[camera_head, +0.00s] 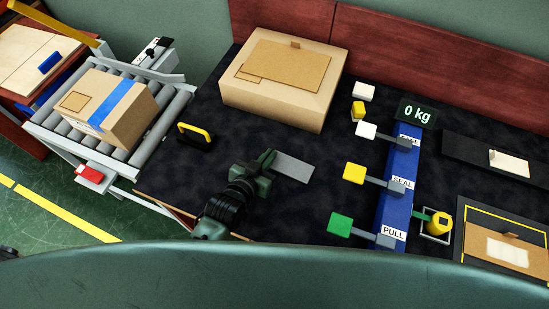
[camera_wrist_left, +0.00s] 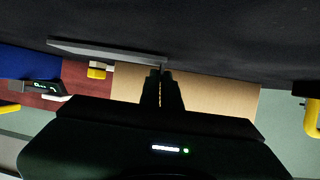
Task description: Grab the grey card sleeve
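The grey card sleeve (camera_head: 293,167) is a thin flat rectangle over the dark table, just right of my left gripper (camera_head: 268,158). In the left wrist view the sleeve (camera_wrist_left: 105,48) shows nearly edge-on, and its right end comes up to the tips of the left fingers (camera_wrist_left: 161,73). The fingers are close together with a narrow gap. Whether they touch or pinch the sleeve cannot be made out. My right gripper is not in view.
A large cardboard box (camera_head: 283,78) stands behind the sleeve. A yellow-handled tool (camera_head: 196,134) is to the left, near the roller conveyor (camera_head: 63,142) with a taped box (camera_head: 107,108). A blue lever panel (camera_head: 397,185) stands to the right. Dark table between is clear.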

